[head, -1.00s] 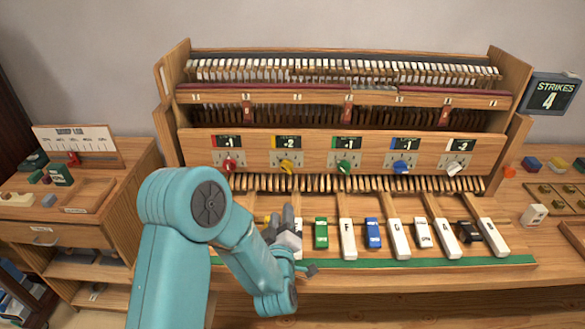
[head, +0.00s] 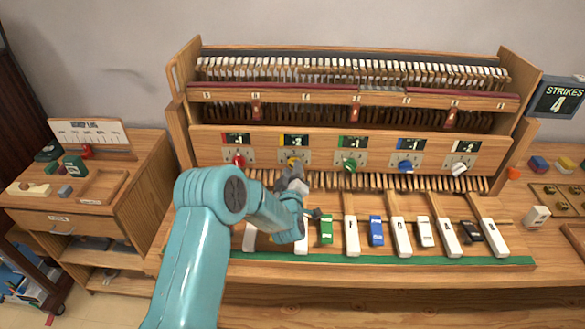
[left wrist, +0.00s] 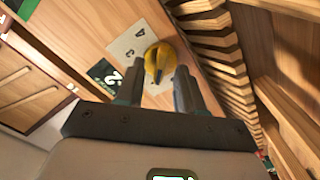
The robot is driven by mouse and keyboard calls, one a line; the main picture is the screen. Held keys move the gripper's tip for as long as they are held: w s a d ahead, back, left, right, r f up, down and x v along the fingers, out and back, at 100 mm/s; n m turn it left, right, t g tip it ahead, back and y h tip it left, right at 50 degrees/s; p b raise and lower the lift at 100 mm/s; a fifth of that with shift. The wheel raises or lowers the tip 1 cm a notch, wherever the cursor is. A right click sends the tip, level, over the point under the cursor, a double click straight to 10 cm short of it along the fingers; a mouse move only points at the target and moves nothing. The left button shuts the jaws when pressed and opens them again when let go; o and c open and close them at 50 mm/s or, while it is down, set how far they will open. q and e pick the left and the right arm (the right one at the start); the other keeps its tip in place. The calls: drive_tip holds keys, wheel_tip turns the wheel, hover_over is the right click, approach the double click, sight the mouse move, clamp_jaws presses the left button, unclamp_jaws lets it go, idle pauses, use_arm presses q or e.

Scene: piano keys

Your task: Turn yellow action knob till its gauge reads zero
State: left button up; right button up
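The yellow knob (head: 292,162) is on the wooden front panel, second from the left in a row of knobs, partly hidden by my left gripper (head: 295,176) in the head view. Its dark gauge (head: 294,141) sits just above and shows a 2; the sign is too small to be sure of. In the left wrist view the yellow knob (left wrist: 157,60) lies just ahead of my left gripper (left wrist: 158,76), roughly centred between two spread fingertips. The gripper is open and empty; whether a fingertip touches the knob cannot be told. My right gripper is not in view.
A red knob (head: 239,160) is left of it; green (head: 350,166), blue (head: 405,166) and white (head: 460,169) knobs are to the right. Hammer-like wooden pieces (head: 400,183) and lettered keys (head: 401,238) lie below the panel. A side desk (head: 60,222) stands left.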

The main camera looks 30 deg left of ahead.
use_arm(q)
drive_tip(key=shift+w+a, duration=0.15)
clamp_jaws()
drive_tip(key=shift+f+n+b, duration=0.15)
drive_tip(key=shift+n+b, duration=4.45)
drive_tip(key=shift+b, duration=5.35)
